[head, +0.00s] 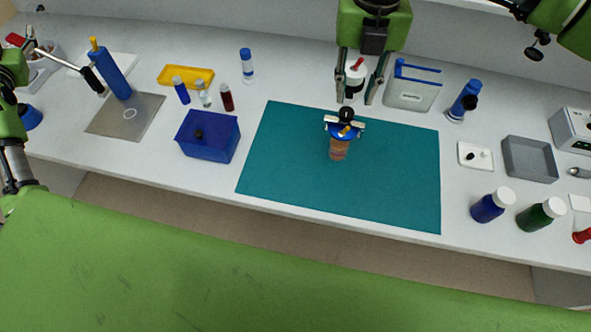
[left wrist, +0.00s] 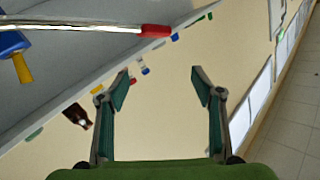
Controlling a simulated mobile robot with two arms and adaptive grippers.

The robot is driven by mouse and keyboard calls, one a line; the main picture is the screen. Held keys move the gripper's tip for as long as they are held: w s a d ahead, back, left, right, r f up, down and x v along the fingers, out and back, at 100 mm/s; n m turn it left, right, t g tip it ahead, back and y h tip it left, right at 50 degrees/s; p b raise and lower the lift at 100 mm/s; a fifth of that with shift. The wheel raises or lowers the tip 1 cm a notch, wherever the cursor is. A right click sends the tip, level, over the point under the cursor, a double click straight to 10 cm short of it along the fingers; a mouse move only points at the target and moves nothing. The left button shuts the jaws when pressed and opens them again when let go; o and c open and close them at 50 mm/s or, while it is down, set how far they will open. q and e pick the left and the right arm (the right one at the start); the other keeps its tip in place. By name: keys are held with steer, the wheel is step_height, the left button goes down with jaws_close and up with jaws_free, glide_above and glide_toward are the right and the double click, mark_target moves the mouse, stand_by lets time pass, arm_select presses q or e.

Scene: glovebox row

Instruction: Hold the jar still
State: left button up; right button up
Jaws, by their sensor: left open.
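A small amber-brown jar (head: 339,149) with a blue lid stands on the teal mat (head: 290,165). A white piece with a black knob (head: 346,114) shows at its top; I cannot tell how they join. My right gripper (head: 356,98) points down, its fingers spread, just above and behind the jar in the picture, with nothing held. My left gripper (left wrist: 161,75) is open and empty in the left wrist view, well away from the jar. In the head view my left arm shows only at the left edge.
A blue box (head: 208,137) stands left of the mat. A clear blue-trimmed container (head: 413,88) is behind it. Blue (head: 489,206) and green (head: 538,215) bottles stand at the right, near a grey tray (head: 529,159). Most of the mat is bare.

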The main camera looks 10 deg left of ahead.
arm_select(q)
steer(key=w+d+r+m+t+h, duration=0.1)
steer(key=w+d+r+m+t, duration=0.15)
steer(key=d+r+m, duration=0.55)
steer(key=w+d+r+m+t+h, duration=0.15)
steer(key=d+r+t, duration=0.3)
steer(key=r, duration=0.65)
steer(key=w+d+r+m+t+h, duration=0.1)
steer(key=w+d+r+m+t, duration=0.2)
steer(key=d+r+m, duration=0.55)
steer(key=w+d+f+m+h, duration=0.3)
steer(key=d+f, duration=0.1)
steer(key=f, duration=0.3)
steer(key=w+d+f+m+h, duration=0.2)
steer(key=d+f+m+h, duration=0.15)
steer(key=f, duration=0.25)
steer(key=m+g+h, duration=0.9)
steer(key=m+h, duration=0.4)
steer(key=m, duration=0.9)
glide_toward(332, 146)
steer(key=shift+s+a+r, duration=0.35)
steer(key=shift+r, duration=0.35)
steer(key=shift+s+d+f+m+y, duration=0.2)
steer(key=shift+f+m+y, duration=0.2)
steer(key=shift+m, duration=0.05)
steer(key=x, duration=1.3)
steer(key=shift+w+d, duration=0.15)
steer(key=shift+w, duration=0.15)
